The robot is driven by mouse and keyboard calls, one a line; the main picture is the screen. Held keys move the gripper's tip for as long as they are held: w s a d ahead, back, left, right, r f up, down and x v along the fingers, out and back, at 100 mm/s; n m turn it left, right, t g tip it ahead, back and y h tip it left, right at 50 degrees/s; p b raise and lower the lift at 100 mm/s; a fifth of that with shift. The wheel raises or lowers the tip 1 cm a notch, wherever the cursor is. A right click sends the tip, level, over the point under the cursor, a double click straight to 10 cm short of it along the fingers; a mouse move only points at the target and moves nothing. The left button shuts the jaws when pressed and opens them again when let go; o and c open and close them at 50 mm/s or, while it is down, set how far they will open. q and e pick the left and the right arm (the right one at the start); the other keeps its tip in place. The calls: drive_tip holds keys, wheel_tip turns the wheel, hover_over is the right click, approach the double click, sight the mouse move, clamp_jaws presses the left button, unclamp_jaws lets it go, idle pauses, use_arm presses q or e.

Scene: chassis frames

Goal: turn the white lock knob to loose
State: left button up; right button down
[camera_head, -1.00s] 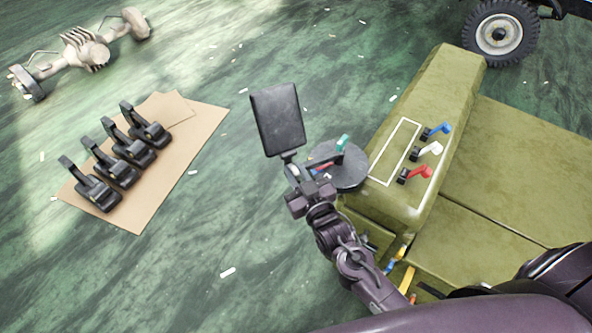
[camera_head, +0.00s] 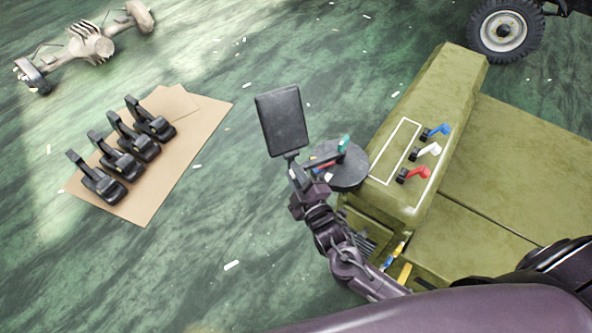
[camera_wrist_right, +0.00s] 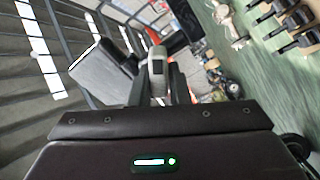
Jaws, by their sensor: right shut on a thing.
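My right gripper (camera_head: 308,180) is at the left edge of a dark round disc (camera_head: 348,176), just below a black upright panel (camera_head: 283,121) on a post. In the right wrist view a pale grey-white piece (camera_wrist_right: 158,68) sits between dark finger parts; I take it for the white lock knob. The gripper is shut on it. Its turn position cannot be read, and in the head view the gripper hides it. A teal knob (camera_head: 344,144) stands up on the disc, and small red and blue parts show beside the gripper. My left gripper is not in view.
An olive-green body (camera_head: 452,85) on the right carries blue (camera_head: 440,130), white (camera_head: 430,150) and red (camera_head: 417,174) levers. Several black parts lie on cardboard (camera_head: 150,210) at the left. An axle (camera_head: 92,46) lies behind.

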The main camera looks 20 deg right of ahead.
drive_tip(key=n, duration=0.2)
drive_tip(key=n+p, duration=0.1)
drive_tip(key=n, duration=0.3)
drive_tip(key=shift+f+p, duration=0.3)
idle(0.4)
drive_tip(key=c, duration=1.4)
unclamp_jaws()
drive_tip(key=shift+s, duration=0.1)
drive_tip(key=shift+s+f, duration=0.15)
drive_tip(key=shift+s, duration=0.15)
drive_tip(key=s+d+b, duration=0.1)
drive_tip(key=s, duration=0.6)
drive_tip(key=shift+b, duration=0.3)
